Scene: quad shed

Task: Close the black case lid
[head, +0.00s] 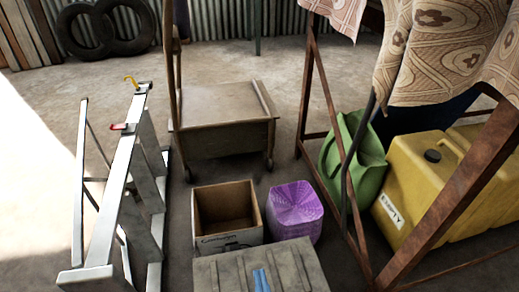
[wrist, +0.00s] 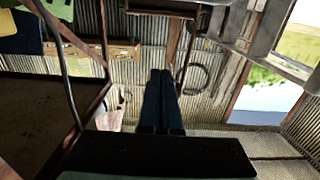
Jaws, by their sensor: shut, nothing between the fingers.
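No plainly black case shows in either view. A grey box with a flat, ridged top (head: 225,272) is cut off by the bottom edge of the head view; I cannot tell whether it is the case or whether its top is a lid. My gripper (head: 261,271) shows there as two blue fingers side by side, in front of the grey top in the picture. I cannot tell whether they touch it. In the wrist view my gripper (wrist: 161,72) is shut and empty, its dark fingers pointing towards the corrugated wall.
An open cardboard box (head: 225,240) and a purple container (head: 295,212) stand just beyond the grey box. Green (head: 340,165) and yellow (head: 420,180) jerrycans sit under a rusty frame at right.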

